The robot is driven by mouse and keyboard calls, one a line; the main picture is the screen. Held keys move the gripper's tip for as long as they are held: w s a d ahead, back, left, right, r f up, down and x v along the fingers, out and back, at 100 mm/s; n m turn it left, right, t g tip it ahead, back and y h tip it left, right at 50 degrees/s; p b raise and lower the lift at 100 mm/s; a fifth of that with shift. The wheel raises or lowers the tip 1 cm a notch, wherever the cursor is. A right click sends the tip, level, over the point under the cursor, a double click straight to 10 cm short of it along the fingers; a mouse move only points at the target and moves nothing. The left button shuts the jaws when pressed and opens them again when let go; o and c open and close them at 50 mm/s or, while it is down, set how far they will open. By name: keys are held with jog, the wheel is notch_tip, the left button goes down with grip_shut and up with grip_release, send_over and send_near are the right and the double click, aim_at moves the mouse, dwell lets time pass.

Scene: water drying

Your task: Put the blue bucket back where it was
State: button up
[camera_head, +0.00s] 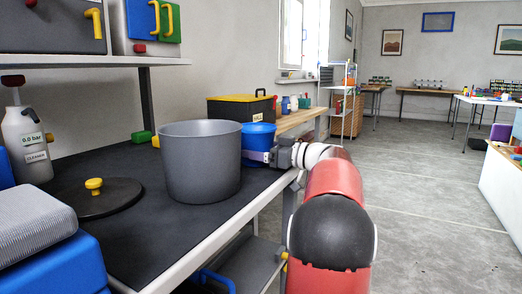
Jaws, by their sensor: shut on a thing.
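The blue bucket (258,138) stands upright behind and to the right of a large grey pot, at the right part of the dark bench top. The pot hides part of its left side. My gripper (258,156) reaches in from the right, low on the bucket's side, and is shut on it. The fingertips are partly hidden, and I cannot tell whether the bucket's base touches the bench.
The grey pot (200,165) stands close in front of the bucket. A black box with a yellow lid (240,107) is behind it. A round dark lid (105,200) and a spray bottle (27,142) are at left. Open floor (430,210) lies right.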

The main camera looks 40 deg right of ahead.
jog(key=shift+f+b, duration=0.15)
jog(key=shift+b, duration=0.15)
jog(key=o, duration=0.9)
jog(key=shift+o, duration=0.2)
jog(key=shift+r+p, duration=0.2)
jog(key=shift+p, duration=0.1)
jog(key=v, duration=1.2)
jog(key=shift+f, duration=0.1)
